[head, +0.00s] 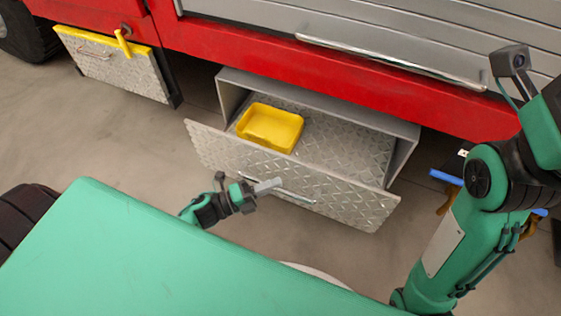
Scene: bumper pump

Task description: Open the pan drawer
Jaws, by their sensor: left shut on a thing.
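The pan drawer (345,193), with a diamond-plate front, stands pulled out below the red body of the truck. Its inside shows, with a yellow pan (270,127) lying in its left part. A silver bar handle (296,197) runs across the drawer front. My left gripper (266,187) is at the left end of this handle, shut on it. My right arm stands at the right of the view, well apart from the drawer, and its gripper fingers do not show.
A second diamond-plate box (118,68) with a yellow top edge hangs at the upper left. A blue-topped object (446,177) stands on the floor right of the drawer, partly behind my right arm. The floor (110,145) left of the drawer is clear.

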